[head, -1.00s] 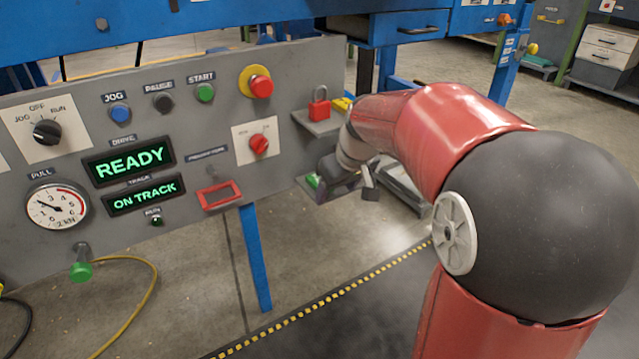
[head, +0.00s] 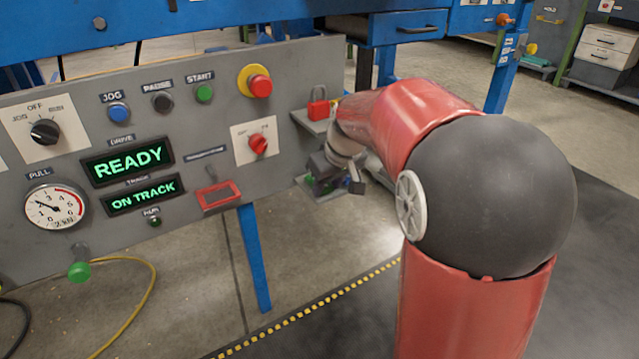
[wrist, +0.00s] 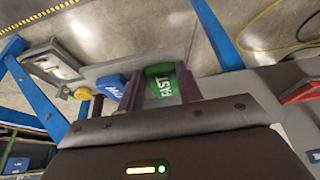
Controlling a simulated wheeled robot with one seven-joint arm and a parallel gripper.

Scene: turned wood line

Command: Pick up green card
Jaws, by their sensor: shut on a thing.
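The green card (wrist: 163,86), marked FAST, sits between the two fingers of my gripper (wrist: 161,90) in the wrist view. My gripper is shut on it. A blue card (wrist: 112,88) stands just left of the fingers, over the same grey shelf (wrist: 196,52). In the head view my gripper (head: 326,174) is at the lower small shelf on the panel's right edge, and hides most of the card there. I cannot tell whether the card's lower edge is clear of the shelf.
The grey control panel (head: 225,140) stands left of my gripper. A red padlock (head: 318,108) is on the upper shelf, just above my wrist. A red-framed slot (head: 218,195) and a red rotary switch (head: 258,144) are on the panel. The floor below is clear.

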